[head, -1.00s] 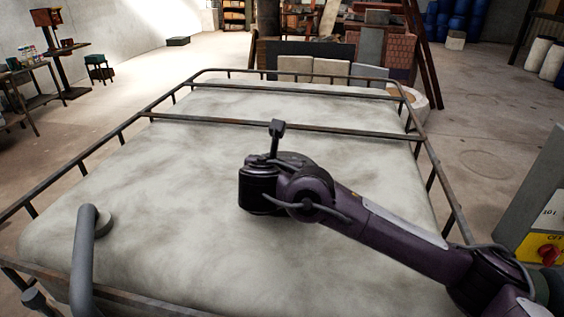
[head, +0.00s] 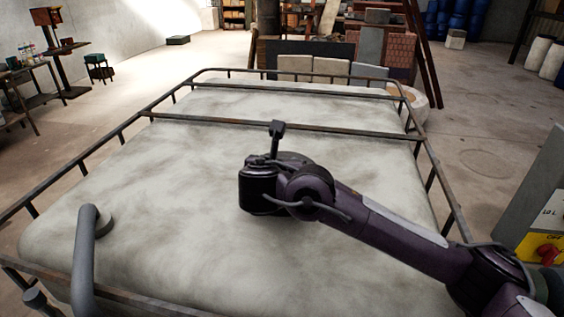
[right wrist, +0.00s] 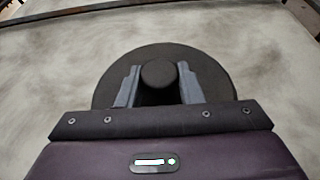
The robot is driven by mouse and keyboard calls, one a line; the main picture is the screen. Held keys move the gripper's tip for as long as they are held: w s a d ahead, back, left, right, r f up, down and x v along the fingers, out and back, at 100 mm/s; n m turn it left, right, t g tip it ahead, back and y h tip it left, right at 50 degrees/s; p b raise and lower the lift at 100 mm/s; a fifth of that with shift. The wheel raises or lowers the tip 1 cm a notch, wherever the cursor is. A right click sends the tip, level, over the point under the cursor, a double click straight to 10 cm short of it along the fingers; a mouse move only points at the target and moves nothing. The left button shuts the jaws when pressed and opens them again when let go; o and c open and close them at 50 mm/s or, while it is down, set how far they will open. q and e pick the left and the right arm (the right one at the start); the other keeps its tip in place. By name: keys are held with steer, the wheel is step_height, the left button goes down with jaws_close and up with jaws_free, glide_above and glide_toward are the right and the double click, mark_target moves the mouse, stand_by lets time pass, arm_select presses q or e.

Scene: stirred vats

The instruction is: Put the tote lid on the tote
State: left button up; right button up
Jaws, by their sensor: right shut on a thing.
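The tote (head: 170,215) is a large pale, mottled container inside a rusty rail cage, filling the middle of the head view. Its top also fills the right wrist view (right wrist: 50,65). The tote lid (right wrist: 215,82) is a dark round disc with a knob in the middle. My right gripper (right wrist: 157,75) is shut on that knob, a finger on each side. The opening is not visible. I cannot tell whether the lid touches the tote. My left gripper is out of view.
Cage rails (head: 300,130) run around and across the tote's top. A grey bent pipe (head: 85,255) rises at the near left. A control panel with a red switch (head: 547,252) stands at the right.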

steer(key=shift+f+b, duration=0.45)
steer(key=shift+f, duration=0.15)
steer(key=o, duration=0.8)
steer(key=shift+p+v, duration=0.65)
steer(key=shift+v, duration=0.2)
steer(key=p+v, duration=0.5)
steer(key=v, duration=0.4)
steer(key=shift+s+r, duration=0.1)
steer(key=shift+s, duration=0.05)
